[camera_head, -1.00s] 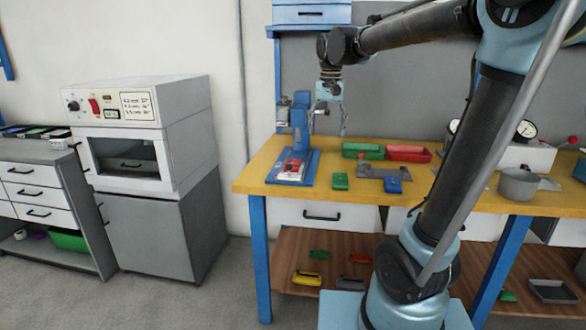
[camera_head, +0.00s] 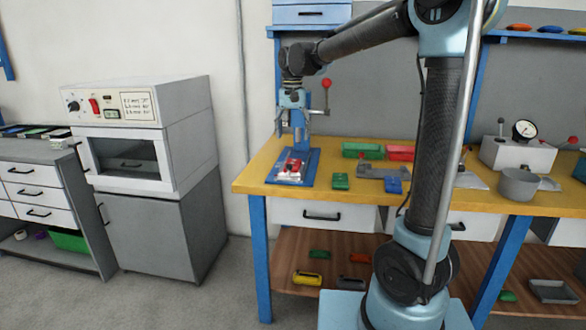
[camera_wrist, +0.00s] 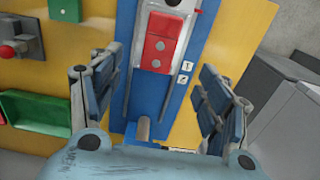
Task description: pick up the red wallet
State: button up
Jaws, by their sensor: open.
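A flat red piece, which looks like the red wallet (camera_head: 291,165), lies in a pale metal holder on the blue base plate (camera_head: 309,163) of the press at the bench's left end. The wrist view shows my gripper (camera_wrist: 157,75) open, with nothing between the fingers. The fingers partly overlap the press in the head view.
The press lever has a red knob (camera_head: 326,83) right of my gripper. Green (camera_head: 362,150) and red (camera_head: 400,152) bins, a green piece (camera_head: 340,181) and a blue piece (camera_head: 393,186) occupy the yellow bench. A grey pot (camera_head: 518,184) stands further right.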

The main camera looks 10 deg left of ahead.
aim_at(293, 163)
notch_tip(293, 163, down, 11)
jog(key=shift+r, duration=0.1)
jog(key=c, duration=1.2)
